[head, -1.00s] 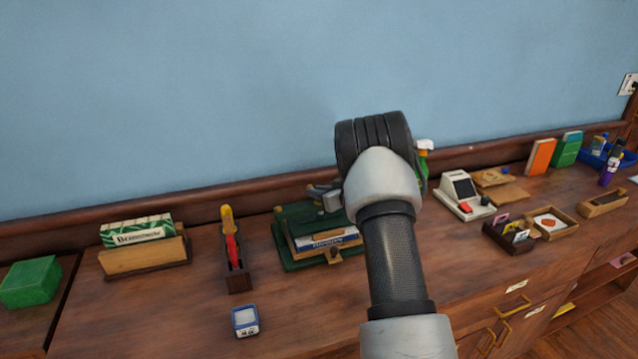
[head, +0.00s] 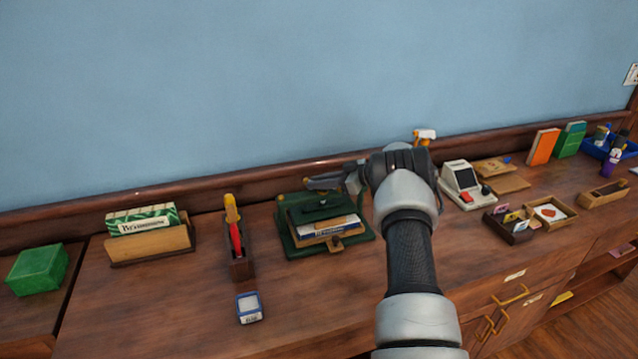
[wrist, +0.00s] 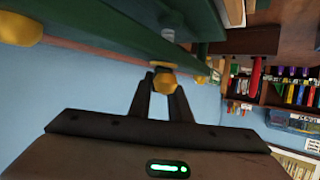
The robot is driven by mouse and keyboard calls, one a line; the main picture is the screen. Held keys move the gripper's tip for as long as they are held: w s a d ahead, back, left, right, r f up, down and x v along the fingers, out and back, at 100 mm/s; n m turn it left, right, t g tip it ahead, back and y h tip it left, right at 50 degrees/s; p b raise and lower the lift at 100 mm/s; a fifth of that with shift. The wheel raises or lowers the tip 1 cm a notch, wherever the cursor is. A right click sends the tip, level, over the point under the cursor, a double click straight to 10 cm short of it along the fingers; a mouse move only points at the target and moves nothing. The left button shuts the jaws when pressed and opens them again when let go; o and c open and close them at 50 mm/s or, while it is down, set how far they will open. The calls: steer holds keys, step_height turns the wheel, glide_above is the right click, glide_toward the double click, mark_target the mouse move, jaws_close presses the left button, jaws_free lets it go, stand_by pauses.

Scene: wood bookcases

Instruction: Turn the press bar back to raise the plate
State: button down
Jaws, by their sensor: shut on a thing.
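The green book press (head: 285,243) stands on the wooden counter, with books (head: 322,228) stacked under its plate. My gripper (head: 343,181) is at the top right of the press, reaching in from the right. In the wrist view my gripper (wrist: 164,84) is shut on a brass knob (wrist: 165,80), which seems to be one end of the press bar. A second brass knob (wrist: 20,28) shows at the left. A green beam of the press (wrist: 110,40) runs across the upper part. The bar's full length and the screw are not clear in the head view.
A red-and-yellow tool in a wooden stand (head: 237,240) is left of the press, with a small blue-and-white box (head: 248,307) in front. A card reader (head: 462,185) and an orange-topped spray bottle (head: 424,136) are to the right. The front middle of the counter is clear.

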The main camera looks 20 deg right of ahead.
steer(key=shift+f, duration=0.15)
steer(key=c, duration=1.6)
jaws_free()
steer(key=shift+a, duration=0.1)
steer(key=shift+c, duration=0.2)
steer(key=v, duration=1.7)
steer(key=shift+r, duration=0.25)
